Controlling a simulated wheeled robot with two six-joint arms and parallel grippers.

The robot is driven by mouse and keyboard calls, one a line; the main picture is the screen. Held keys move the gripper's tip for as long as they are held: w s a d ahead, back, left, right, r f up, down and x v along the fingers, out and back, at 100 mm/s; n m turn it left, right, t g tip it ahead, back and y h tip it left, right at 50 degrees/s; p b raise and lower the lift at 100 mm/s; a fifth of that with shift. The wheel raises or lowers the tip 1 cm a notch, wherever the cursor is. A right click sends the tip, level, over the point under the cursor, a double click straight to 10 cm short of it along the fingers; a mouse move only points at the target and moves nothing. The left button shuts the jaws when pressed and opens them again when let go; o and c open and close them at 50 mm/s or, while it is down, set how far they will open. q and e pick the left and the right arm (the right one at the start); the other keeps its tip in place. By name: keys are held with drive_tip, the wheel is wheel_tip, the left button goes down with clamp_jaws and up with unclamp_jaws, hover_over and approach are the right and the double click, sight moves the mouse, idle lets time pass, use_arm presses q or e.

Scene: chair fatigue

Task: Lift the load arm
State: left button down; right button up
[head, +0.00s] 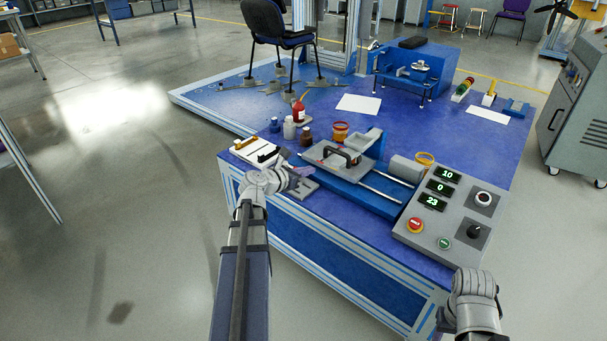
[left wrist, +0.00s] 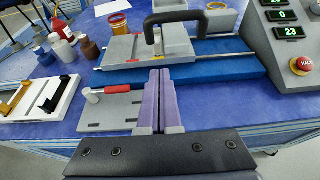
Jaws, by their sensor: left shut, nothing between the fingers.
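A grey carriage (head: 325,153) with an arched black handle (head: 343,154) sits on a blue rail unit on the table. The handle also shows at the top of the left wrist view (left wrist: 150,32). A grey plate (left wrist: 108,114) with a short white, red-ended lever (left wrist: 112,90) lies in front of it. I cannot tell which part is the load arm. My left gripper (head: 306,172) is shut and empty; in the left wrist view its purple fingers (left wrist: 160,74) point at the carriage's front edge, below the handle. My right gripper (head: 441,318) is at the lower right, its fingers mostly hidden.
A control panel (head: 450,215) with green displays and a red button stands right of the rails. A white tray (head: 252,153), bottles (head: 290,128) and an orange-rimmed tub (head: 340,131) stand to the left and behind. A chair (head: 275,35) stands farther back.

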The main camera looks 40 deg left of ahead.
use_arm(q)
drive_tip(key=w+r+p, duration=0.1)
drive_tip(key=w+p, duration=0.1)
drive_tip(key=w, duration=0.5)
drive_tip(key=shift+w+d+r, duration=0.2)
drive_tip(key=shift+d+r, duration=0.05)
drive_tip(key=shift+d, duration=0.05)
